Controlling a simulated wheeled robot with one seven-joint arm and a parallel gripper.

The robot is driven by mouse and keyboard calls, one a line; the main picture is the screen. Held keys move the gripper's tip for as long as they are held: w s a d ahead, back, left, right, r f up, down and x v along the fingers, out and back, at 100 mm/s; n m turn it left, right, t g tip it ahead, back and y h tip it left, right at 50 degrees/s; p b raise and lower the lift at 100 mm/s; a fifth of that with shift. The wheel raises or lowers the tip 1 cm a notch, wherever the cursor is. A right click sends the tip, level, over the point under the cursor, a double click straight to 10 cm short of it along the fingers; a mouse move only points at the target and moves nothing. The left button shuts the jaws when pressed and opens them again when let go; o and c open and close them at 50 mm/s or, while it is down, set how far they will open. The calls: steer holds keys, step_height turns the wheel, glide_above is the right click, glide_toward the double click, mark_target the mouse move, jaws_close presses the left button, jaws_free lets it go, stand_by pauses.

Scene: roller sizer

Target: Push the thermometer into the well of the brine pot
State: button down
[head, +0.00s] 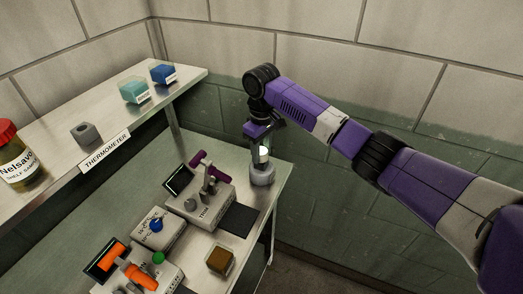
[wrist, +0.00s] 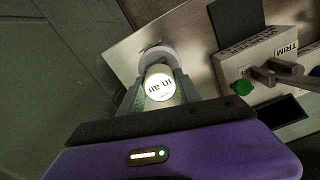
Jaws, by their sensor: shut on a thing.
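My gripper (head: 262,148) points down at the right end of the lower bench and is shut on the thermometer (wrist: 160,88). The thermometer's round white top faces the wrist camera and reads "in air" in green. In the head view its pale body (head: 263,154) shows between the fingers. The brine pot (head: 262,175), a grey round pot, stands on the bench directly below the gripper. In the wrist view its grey rim (wrist: 154,52) curves just beyond the thermometer. The thermometer's lower end and the well are hidden, so I cannot tell whether the tip is inside.
Machines with levers and knobs stand left of the pot, the nearest a grey box (head: 205,207) with a purple lever. A brown block (head: 220,261) lies in front. The upper shelf holds a grey holder (head: 86,133) behind a "THERMOMETER" label, a jar (head: 17,160) and coloured blocks.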

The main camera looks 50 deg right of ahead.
mark_target(262, 151)
steer(key=shift+f, duration=0.25)
steer(key=c, duration=0.8)
jaws_free()
steer(key=shift+o, duration=0.2)
steer(key=shift+r+b, duration=0.85)
steer(key=shift+r, duration=3.05)
